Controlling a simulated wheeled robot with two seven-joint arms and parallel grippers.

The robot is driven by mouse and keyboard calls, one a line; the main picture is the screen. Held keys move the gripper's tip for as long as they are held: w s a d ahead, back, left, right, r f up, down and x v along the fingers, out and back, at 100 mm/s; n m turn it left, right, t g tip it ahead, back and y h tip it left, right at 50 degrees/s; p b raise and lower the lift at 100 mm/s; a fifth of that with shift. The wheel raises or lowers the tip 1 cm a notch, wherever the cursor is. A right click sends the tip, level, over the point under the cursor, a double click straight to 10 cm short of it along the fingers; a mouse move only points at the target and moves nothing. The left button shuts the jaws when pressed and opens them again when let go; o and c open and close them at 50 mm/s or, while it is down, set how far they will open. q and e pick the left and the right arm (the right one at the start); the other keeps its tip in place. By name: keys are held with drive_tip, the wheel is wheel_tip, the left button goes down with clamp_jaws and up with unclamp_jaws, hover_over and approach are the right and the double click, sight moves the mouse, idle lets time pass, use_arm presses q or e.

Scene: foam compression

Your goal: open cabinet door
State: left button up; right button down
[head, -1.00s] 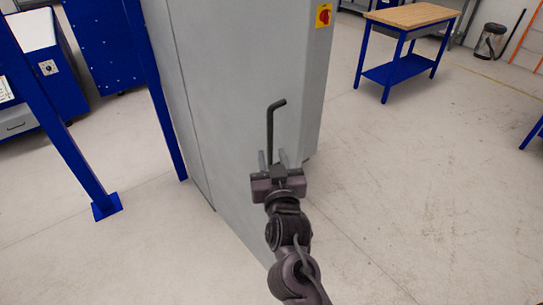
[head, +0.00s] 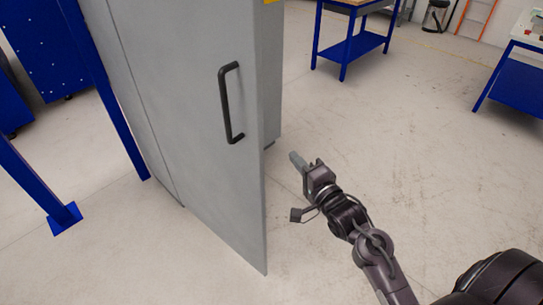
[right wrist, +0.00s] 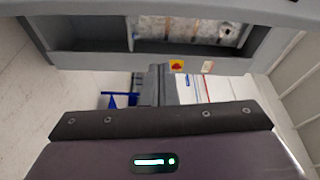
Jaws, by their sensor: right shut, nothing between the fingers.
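The grey cabinet door (head: 190,130) stands ajar in the head view, its free edge out in front of the cabinet body (head: 271,80). Its dark bar handle (head: 230,103) is upright and nothing holds it. My right gripper (head: 295,159) is right of the door's free edge, apart from the handle, shut and empty. In the right wrist view its closed fingers (right wrist: 161,84) point toward the cabinet, where part of a lit interior panel (right wrist: 185,28) shows. A red switch on yellow (right wrist: 176,64) shows there too. My left gripper is not in view.
A blue post with a foot plate (head: 62,218) stands at left. A blue workbench (head: 350,45) is at the back, and another blue table (head: 515,80) is at the right. The floor (head: 400,140) right of the door is clear.

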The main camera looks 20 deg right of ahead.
drive_tip(key=w+m+p, duration=0.1)
drive_tip(key=w+p, duration=0.1)
drive_tip(key=w, duration=0.7)
drive_tip(key=a, duration=0.1)
drive_tip(key=s+a+p, duration=0.1)
drive_tip(key=a+f, duration=0.1)
drive_tip(key=shift+s+a, duration=0.2)
drive_tip(key=shift+a, duration=0.15)
